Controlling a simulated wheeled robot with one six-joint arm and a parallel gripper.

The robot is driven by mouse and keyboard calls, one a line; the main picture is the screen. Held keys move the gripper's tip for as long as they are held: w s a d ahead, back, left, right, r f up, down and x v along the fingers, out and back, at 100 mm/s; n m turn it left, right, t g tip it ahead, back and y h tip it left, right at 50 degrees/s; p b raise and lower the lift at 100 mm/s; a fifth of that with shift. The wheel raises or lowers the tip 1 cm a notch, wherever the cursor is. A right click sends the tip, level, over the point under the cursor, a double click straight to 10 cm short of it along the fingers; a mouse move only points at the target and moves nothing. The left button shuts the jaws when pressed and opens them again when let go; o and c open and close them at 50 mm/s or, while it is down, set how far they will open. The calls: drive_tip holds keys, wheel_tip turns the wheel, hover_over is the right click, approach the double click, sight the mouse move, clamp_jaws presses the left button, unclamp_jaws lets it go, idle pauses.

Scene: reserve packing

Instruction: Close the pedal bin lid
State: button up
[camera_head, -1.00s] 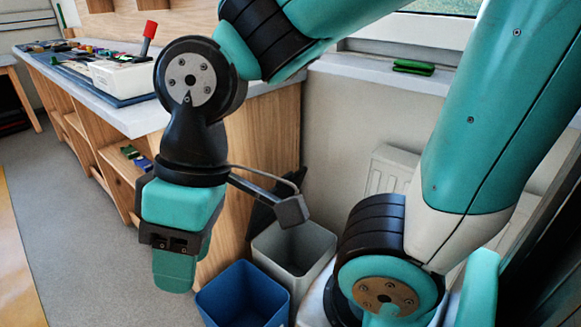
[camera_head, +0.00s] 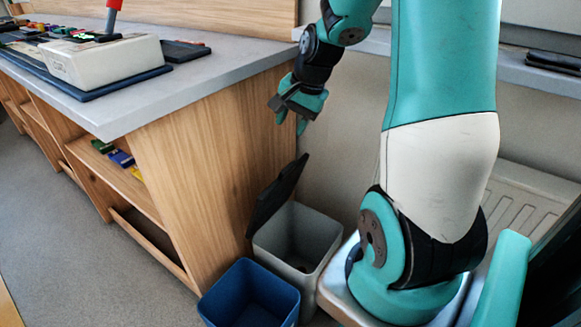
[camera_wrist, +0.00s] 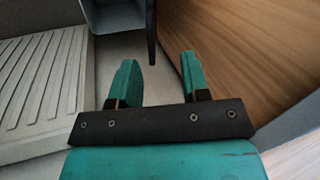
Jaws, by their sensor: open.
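The pedal bin (camera_head: 290,245) is a light grey box on the floor beside the wooden counter end. Its black lid (camera_head: 276,196) is open, standing steeply tilted on the bin's left side near the wood panel. The bin's inside shows, with something dark low in it. My gripper (camera_head: 292,121) is open and empty, above and apart from the raised lid. In the wrist view, my two teal fingers (camera_wrist: 160,78) are spread. The lid's thin dark edge (camera_wrist: 151,35) shows beyond them, beside the grey bin (camera_wrist: 116,16) at the top.
A blue open bin (camera_head: 250,295) stands just in front of the grey bin. The wooden counter (camera_head: 205,180) is close on the left, with a white box (camera_head: 105,60) on top. Floor at left is clear.

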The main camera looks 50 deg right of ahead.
sight(290, 166)
drive_tip(key=d+f+m, duration=0.2)
drive_tip(key=d+f, duration=0.1)
drive_tip(key=d, duration=0.2)
drive_tip(key=shift+h, duration=0.3)
drive_tip(key=b+x, duration=0.4)
drive_tip(key=x, duration=1.1)
drive_tip(key=shift+a+f, duration=0.15)
drive_tip(key=shift+f, duration=0.15)
drive_tip(key=shift+c, duration=0.4)
clamp_jaws()
